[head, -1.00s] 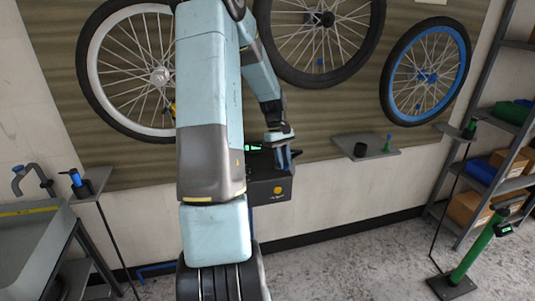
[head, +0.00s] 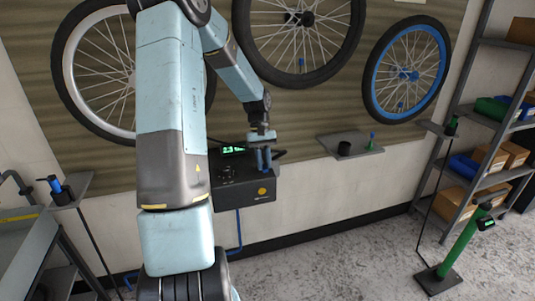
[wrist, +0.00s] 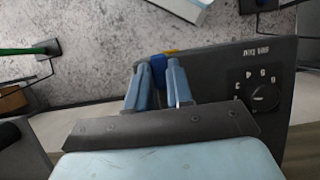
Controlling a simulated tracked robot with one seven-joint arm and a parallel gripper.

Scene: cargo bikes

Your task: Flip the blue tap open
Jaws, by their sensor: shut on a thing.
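A dark grey box (head: 230,190) with a green-lit display hangs on the wall, and my gripper (head: 264,160) is at its top right. In the wrist view my gripper (wrist: 158,75) has its two light-blue fingers close together. A darker blue piece, which looks like the blue tap (wrist: 158,66), shows between the fingers and is gripped by them. Most of the tap is hidden by the fingers, so its angle cannot be told. In the head view the tap cannot be told apart from the fingers.
The box has a numbered dial (wrist: 264,97). A blue hose (head: 239,230) runs down below it. A small wall shelf (head: 330,145) is to the right. Wheels hang above. A green pump (head: 462,245) stands on the floor at the right.

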